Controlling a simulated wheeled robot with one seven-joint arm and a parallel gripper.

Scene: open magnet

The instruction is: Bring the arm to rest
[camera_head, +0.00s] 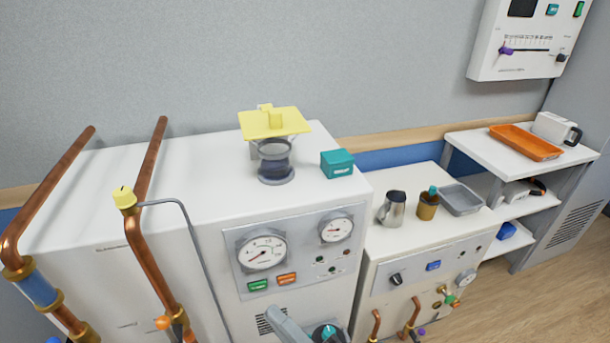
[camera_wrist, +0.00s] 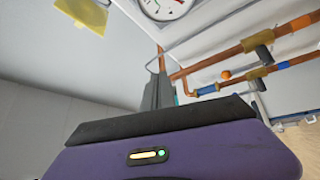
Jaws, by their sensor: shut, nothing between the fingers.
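My gripper (camera_wrist: 158,88) shows in the wrist view, beyond the purple and black wrist housing. Its two grey fingers are together, with nothing between them. The fingertips point up the picture, toward the white cabinet front with a round gauge (camera_wrist: 165,5) and copper pipes (camera_wrist: 280,65). I cannot tell whether the fingers touch anything. In the head view the gripper's fingers cannot be made out.
The white cabinet (camera_head: 200,165) carries a glass vessel (camera_head: 275,160) under a yellow plate (camera_head: 272,122), and a teal box (camera_head: 337,163). Copper pipes (camera_head: 145,240) stand at its left front. A lower unit holds a metal jug (camera_head: 392,209). Floor is open at right.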

